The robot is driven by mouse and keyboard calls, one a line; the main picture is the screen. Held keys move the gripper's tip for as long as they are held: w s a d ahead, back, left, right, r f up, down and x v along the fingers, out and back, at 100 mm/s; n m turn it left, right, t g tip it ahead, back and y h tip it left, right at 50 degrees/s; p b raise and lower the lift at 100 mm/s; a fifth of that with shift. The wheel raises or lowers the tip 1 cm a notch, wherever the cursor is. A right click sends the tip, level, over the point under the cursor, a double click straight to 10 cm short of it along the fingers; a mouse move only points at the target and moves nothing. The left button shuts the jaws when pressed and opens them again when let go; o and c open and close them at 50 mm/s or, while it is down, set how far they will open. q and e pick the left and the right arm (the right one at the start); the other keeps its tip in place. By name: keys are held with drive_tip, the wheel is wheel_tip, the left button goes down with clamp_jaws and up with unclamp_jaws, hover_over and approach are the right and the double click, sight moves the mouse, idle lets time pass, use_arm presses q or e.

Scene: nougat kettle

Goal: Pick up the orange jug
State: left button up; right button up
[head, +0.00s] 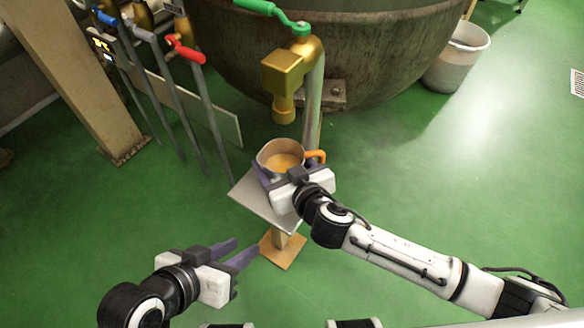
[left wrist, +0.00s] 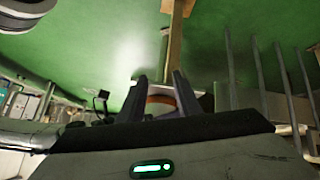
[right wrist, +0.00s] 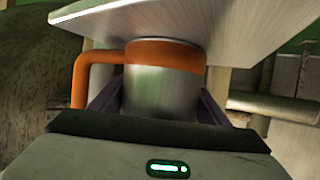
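The orange jug (head: 283,157) stands on a small square metal plate (head: 250,197) below a brass tap. It has a metallic body with an orange band and an orange handle (head: 316,156), and it also shows in the right wrist view (right wrist: 160,85). My right gripper (head: 287,168) is at the jug, with one finger on each side of the body. No clear gap shows, but I cannot tell whether the fingers press on it. My left gripper (head: 240,250) is open and empty, lower left of the stand, its fingers pointing towards the stand.
The brass tap (head: 285,85) with a green handle hangs just above the jug. A large kettle (head: 370,50) fills the back. Several pipes with coloured valve handles (head: 185,48) stand at left. A white bin (head: 458,55) is at back right. Green floor is free at right.

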drive_tip(key=c, duration=0.7)
drive_tip(key=shift+r, duration=0.15)
drive_tip(key=c, duration=0.3)
drive_tip(key=shift+c, duration=0.2)
